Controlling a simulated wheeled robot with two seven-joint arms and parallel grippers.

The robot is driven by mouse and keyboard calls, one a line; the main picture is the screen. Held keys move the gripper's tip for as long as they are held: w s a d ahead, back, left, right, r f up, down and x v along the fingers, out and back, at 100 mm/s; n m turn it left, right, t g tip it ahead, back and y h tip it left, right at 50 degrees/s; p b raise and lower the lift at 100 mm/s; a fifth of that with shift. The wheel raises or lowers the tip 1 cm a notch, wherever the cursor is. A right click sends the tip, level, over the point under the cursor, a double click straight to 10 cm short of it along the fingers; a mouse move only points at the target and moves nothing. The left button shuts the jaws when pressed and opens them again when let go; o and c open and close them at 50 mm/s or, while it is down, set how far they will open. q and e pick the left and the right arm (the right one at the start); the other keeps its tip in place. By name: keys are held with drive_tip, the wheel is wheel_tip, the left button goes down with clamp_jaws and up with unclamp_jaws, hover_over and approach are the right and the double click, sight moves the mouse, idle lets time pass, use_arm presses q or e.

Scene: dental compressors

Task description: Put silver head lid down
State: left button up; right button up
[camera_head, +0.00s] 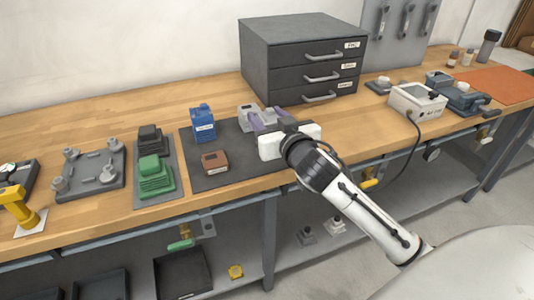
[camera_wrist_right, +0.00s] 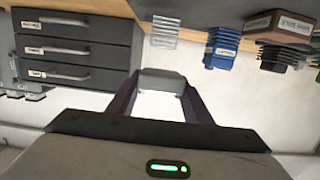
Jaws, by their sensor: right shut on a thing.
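My right gripper (camera_head: 264,119) is over the dark mat, with its purple fingers pointing away from me. A gap shows between the lid and the block in the wrist view. My left gripper is not in view.
A blue finned block (camera_head: 203,124) and a brown block (camera_head: 215,161) stand on the dark mat (camera_head: 235,172). A dark drawer cabinet (camera_head: 270,62) is close behind the gripper. Green and black blocks (camera_head: 155,175) stand on a grey tray to the left.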

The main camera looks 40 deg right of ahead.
wheel_tip(320, 180, down, 9)
drive_tip(key=shift+f+b, duration=0.15)
drive_tip(key=shift+b, duration=0.55)
drive_tip(key=shift+f, duration=0.15)
drive_tip(key=o, duration=1.2)
drive_tip(key=shift+c, duration=0.2)
